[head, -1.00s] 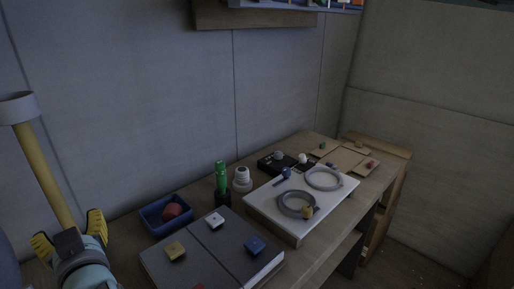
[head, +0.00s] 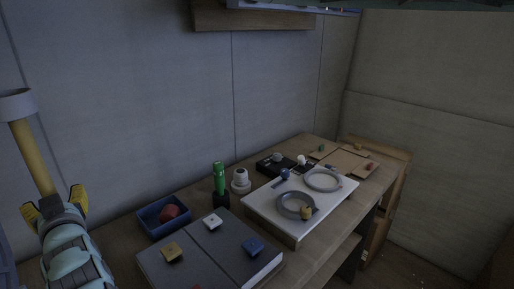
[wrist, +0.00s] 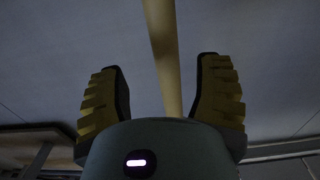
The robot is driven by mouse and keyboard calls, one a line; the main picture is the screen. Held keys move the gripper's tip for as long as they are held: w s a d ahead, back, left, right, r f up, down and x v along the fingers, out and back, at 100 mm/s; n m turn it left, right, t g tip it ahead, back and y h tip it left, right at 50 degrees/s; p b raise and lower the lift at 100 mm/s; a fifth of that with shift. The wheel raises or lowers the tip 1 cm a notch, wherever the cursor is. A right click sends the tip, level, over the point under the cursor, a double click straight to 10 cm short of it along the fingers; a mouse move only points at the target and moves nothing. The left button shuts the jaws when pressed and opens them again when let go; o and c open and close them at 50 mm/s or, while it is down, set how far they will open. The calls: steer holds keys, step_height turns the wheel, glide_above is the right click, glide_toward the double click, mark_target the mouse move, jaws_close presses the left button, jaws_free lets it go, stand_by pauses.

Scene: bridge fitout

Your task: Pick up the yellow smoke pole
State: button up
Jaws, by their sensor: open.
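The yellow smoke pole (head: 33,158) stands tilted at the left of the head view, with a grey cup-like head on its upper end. In the wrist view the pole (wrist: 162,50) runs down from the top edge between my two fingers. My gripper (head: 56,204) is open at the pole's lower visible part. In the wrist view its yellow ribbed fingers stand on either side of the pole, with a gap to each, and my gripper (wrist: 163,85) holds nothing. The pole's lower end is hidden behind my gripper.
A wooden bench (head: 322,226) runs along the wall to the right. It carries a blue bin (head: 150,229), a dark grey case (head: 185,262) with coloured knobs, a green torch-like item (head: 219,178) and a white board (head: 263,220) with grey rings. Grey wall panels (head: 120,100) stand behind.

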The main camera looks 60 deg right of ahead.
mark_target(48, 194)
steer(key=w+p, duration=0.1)
steer(key=w, duration=0.3)
steer(key=shift+r, duration=0.1)
steer(key=shift+w+d, duration=0.1)
steer(key=shift+w, duration=0.4)
jaws_close()
stand_by(0.4)
